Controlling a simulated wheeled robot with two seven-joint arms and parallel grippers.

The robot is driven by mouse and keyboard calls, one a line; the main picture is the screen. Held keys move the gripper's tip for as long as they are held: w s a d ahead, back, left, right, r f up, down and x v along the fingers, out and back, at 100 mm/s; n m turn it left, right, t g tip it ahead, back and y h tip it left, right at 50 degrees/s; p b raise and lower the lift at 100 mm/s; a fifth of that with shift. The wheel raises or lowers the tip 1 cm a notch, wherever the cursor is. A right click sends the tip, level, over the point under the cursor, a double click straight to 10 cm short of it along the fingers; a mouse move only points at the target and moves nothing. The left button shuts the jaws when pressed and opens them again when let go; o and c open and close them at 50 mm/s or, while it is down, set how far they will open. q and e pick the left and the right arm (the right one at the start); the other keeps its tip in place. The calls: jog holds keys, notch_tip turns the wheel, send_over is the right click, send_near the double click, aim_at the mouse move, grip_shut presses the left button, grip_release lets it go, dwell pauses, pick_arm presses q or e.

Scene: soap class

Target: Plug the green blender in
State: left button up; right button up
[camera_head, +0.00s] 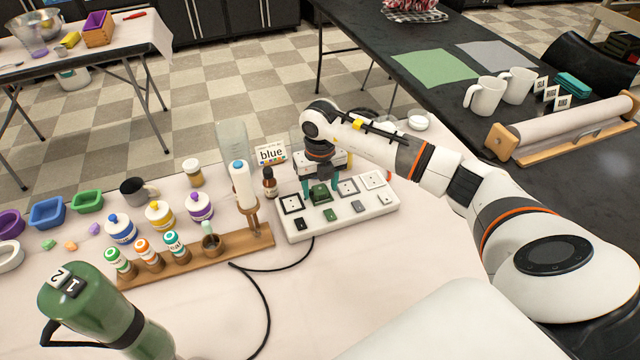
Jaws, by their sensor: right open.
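A black cable (268,308) loops over the table and runs to the front edge of the white power strip (285,231). A dark green plug (320,194) is at the strip's second socket position from the left; I cannot tell how deep it sits. My right gripper (321,187) is over the strip, pointing down, with its teal fingertips apart on either side of the plug. Contact is unclear. My left gripper is out of view.
A green switch (330,215) lies in front of the plug, among black and grey ones. A wooden rack (190,257) with bottles is to the left. The front cloth is mostly clear.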

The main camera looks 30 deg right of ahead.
jog(key=shift+r, duration=0.1)
notch_tip(320, 180, up, 12)
dwell(0.5)
dwell(0.4)
